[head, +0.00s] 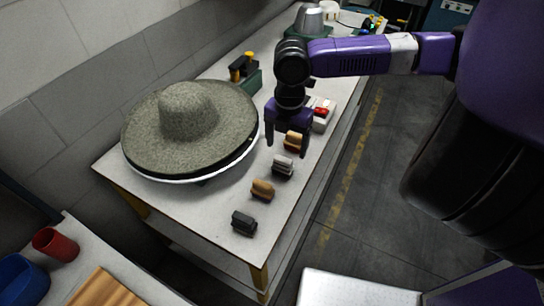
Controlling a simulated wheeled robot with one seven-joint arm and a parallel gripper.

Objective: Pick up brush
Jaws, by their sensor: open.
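Several small block-shaped items with brush-like forms lie in a row along the right side of the white table; I cannot tell which one the task means. They are a dark grey block (244,222), a tan wooden block (262,189), a grey block with a pale top (282,167) and a tan block with a dark red lower part (293,143). My gripper (287,147) points down with its fingers apart and empty. In the picture it overlaps the tan and red block, which shows between the fingers. Its height above the table is hard to tell.
A large grey wide-brimmed hat (187,120) fills the table's left part. A green device with yellow knobs (245,73) stands behind it, and a white box with a red top (321,113) behind my gripper. A red cup (55,244) and blue bowl (22,281) are at lower left.

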